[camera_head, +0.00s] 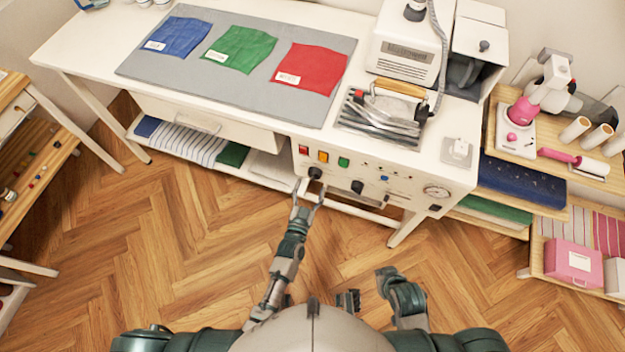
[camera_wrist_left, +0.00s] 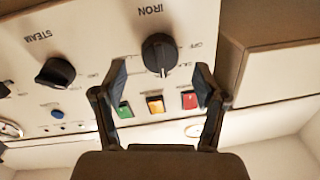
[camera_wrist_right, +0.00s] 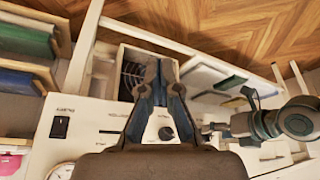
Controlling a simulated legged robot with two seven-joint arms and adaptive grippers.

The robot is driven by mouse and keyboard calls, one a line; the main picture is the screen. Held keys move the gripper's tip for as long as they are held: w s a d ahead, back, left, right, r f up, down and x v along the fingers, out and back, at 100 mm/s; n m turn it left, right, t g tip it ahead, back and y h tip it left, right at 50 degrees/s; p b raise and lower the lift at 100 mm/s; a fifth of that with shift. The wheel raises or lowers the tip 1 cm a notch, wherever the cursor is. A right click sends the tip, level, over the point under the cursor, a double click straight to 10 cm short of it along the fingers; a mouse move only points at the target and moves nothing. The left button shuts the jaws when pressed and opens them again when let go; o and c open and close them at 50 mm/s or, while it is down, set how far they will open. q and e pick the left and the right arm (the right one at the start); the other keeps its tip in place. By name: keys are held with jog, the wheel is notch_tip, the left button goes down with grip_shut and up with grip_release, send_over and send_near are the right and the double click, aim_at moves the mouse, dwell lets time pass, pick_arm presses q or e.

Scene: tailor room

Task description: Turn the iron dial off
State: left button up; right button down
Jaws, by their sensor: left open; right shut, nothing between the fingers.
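The black iron dial (camera_head: 315,173) is on the front panel under the table, left of a second black dial. In the left wrist view the iron dial (camera_wrist_left: 160,53) sits below an upside-down IRON label, its white mark pointing down. My left gripper (camera_head: 306,190) is open just in front of it. In the left wrist view its fingertips (camera_wrist_left: 160,80) are spread to either side of the dial; contact is not visible. My right gripper (camera_head: 386,272) is shut and empty, low and away from the panel. It also shows shut in the right wrist view (camera_wrist_right: 160,80).
The steam dial (camera_head: 357,187) sits right of the iron dial. Red, yellow and green buttons (camera_head: 322,156) are close above it. A gauge (camera_head: 436,191) is at the panel's right. An iron (camera_head: 385,110) rests on the tabletop. The floor in front is clear.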

aim_at(313, 179)
pick_arm(q)
jog(key=shift+x, duration=1.6)
jog(key=c, duration=1.1)
jog(key=shift+c, duration=0.2)
pick_arm(e)
jog(key=shift+w+a+r+t, duration=0.15)
jog(key=shift+w+a+t, duration=0.15)
jog(key=shift+w, duration=0.35)
jog(key=shift+w+a+r+t, duration=0.15)
jog(key=shift+w+t, duration=0.15)
jog(key=shift+w, duration=0.3)
jog(key=shift+s, duration=0.1)
